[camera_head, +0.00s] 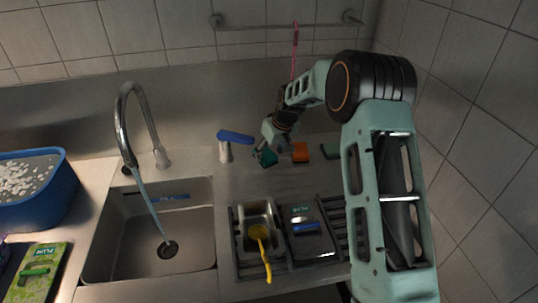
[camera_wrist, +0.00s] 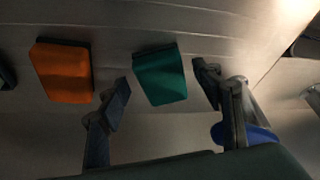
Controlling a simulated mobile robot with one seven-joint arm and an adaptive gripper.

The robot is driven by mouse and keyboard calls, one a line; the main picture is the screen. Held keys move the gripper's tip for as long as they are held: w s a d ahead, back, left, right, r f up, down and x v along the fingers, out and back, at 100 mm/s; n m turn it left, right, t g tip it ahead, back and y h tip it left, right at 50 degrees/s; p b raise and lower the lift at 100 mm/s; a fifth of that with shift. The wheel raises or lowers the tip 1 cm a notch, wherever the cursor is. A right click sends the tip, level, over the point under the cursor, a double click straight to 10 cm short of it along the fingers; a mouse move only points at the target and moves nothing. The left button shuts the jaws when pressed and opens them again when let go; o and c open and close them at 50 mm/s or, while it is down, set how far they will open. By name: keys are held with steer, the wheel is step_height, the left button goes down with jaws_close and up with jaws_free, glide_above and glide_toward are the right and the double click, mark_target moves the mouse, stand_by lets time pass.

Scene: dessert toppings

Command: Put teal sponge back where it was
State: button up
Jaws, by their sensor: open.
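The teal sponge (camera_head: 265,157) is on the steel counter behind the drying rack, left of an orange sponge (camera_head: 300,152). In the wrist view the teal sponge (camera_wrist: 160,76) lies ahead, between and a little beyond the spread fingers. My gripper (camera_head: 270,137) is open and close above the teal sponge in the head view; it also shows in the wrist view (camera_wrist: 162,90). I cannot tell whether either finger touches the sponge. The orange sponge (camera_wrist: 63,72) lies left of the fingers in the wrist view.
A dark green sponge (camera_head: 331,150) lies right of the orange one. The sink (camera_head: 125,235) with running water is at left.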

steer(key=v, duration=1.1)
steer(key=shift+b, duration=0.45)
steer(key=shift+s, duration=0.1)
